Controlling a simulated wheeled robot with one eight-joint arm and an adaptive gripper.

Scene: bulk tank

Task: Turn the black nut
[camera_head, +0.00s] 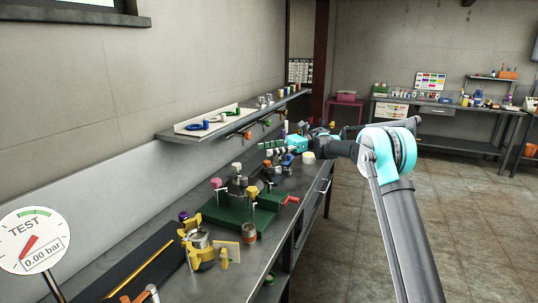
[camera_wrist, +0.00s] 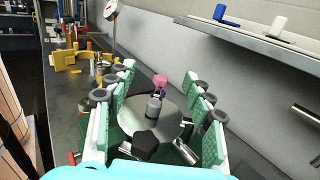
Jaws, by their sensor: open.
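The black nut (camera_wrist: 146,143), a dark faceted knob, sits at the near edge of a round steel lid (camera_wrist: 172,126) in the wrist view. I cannot make it out surely in the head view. My gripper (camera_wrist: 160,76) is open, with green-padded fingers to the left and right of the lid in the picture and nothing held between them. The nut appears between the finger bases, low in the picture; no contact shows. In the head view my gripper (camera_head: 268,149) is beyond the green-based tank (camera_head: 237,213) on the bench.
A pink knob (camera_wrist: 160,80) and a grey centre post (camera_wrist: 154,106) stand on the lid. A yellow clamp fixture (camera_head: 205,250) and a copper-coloured cup (camera_head: 249,233) stand nearer on the bench. A shelf (camera_head: 190,135) with tools runs along the wall. The floor at right is clear.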

